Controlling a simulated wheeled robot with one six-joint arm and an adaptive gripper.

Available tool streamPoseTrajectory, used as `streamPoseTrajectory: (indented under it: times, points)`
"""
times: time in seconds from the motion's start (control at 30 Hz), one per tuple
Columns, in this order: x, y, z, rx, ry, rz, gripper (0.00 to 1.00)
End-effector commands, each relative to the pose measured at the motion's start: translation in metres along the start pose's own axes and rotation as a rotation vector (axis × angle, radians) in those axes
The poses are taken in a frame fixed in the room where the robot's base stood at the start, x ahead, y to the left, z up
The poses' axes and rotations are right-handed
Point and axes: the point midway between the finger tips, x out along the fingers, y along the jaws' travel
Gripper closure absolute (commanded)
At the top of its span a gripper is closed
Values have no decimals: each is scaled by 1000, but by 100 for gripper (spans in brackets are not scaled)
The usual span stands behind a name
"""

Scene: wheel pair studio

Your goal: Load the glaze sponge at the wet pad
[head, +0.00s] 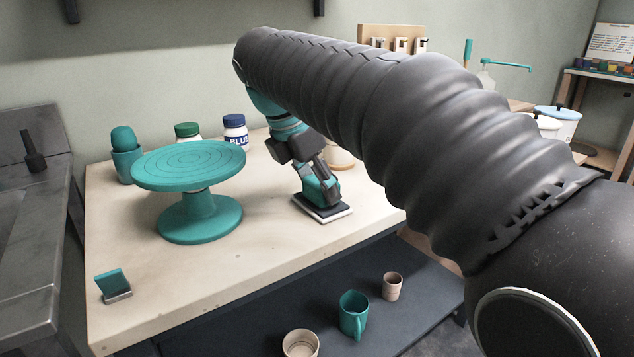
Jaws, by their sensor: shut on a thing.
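My gripper (325,182) points down over the right part of the pale table and is shut on a teal piece, the glaze sponge (316,193). The sponge is at the wet pad (336,213), a small dark slab with a white edge lying flat. The sponge looks to be touching the pad's top, though the fingers hide part of the contact. My arm covers the view to the right of the gripper.
A teal turntable (188,165) stands left of my gripper. Behind it are a teal cup with a round top (127,160), a green-lidded jar (187,131) and a BLUE jar (235,132). A small teal-faced holder (113,285) sits front left. Cups (353,315) stand on a lower dark shelf.

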Motion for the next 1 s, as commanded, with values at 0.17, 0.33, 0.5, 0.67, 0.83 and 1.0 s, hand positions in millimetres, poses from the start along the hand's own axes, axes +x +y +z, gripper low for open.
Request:
streamPoseTrajectory:
  times: [0.17,0.33,0.5,0.67,0.83,1.0]
  points:
    - [-11,0,4,-1,1,-2,64]
    - [-21,0,8,0,0,-1,64]
    - [-30,0,12,0,0,1,64]
    - [-40,0,16,1,0,1,64]
    - [-49,1,20,1,-1,2,64]
    - [-60,1,25,1,-1,3,64]
